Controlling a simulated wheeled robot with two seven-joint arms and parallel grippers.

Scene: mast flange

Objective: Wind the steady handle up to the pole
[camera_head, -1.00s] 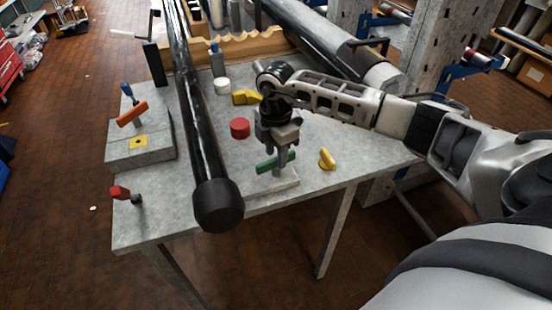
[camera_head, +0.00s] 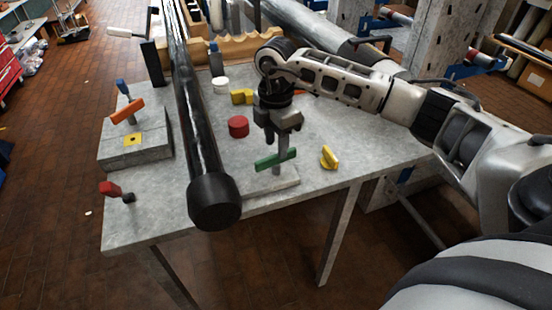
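A green cross-handle (camera_head: 276,160) sits on a short grey post on a small plate near the table's front edge. I take it for the steady handle, though the picture does not label it. My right gripper (camera_head: 277,138) points down just above it, its fingers apart and apparently empty. The handle shows clear below the fingertips; the top of the post is partly hidden. The long black pole (camera_head: 190,110) runs from the back to a thick end cap (camera_head: 214,202) left of the handle. My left gripper is not in view.
On the grey table (camera_head: 325,125) stand a red knob (camera_head: 238,127), a yellow knob (camera_head: 329,157), a yellow piece (camera_head: 242,97) and a white cap (camera_head: 220,85). A grey block (camera_head: 137,148) with an orange handle (camera_head: 127,111) and a red-handled lever (camera_head: 110,189) are at left.

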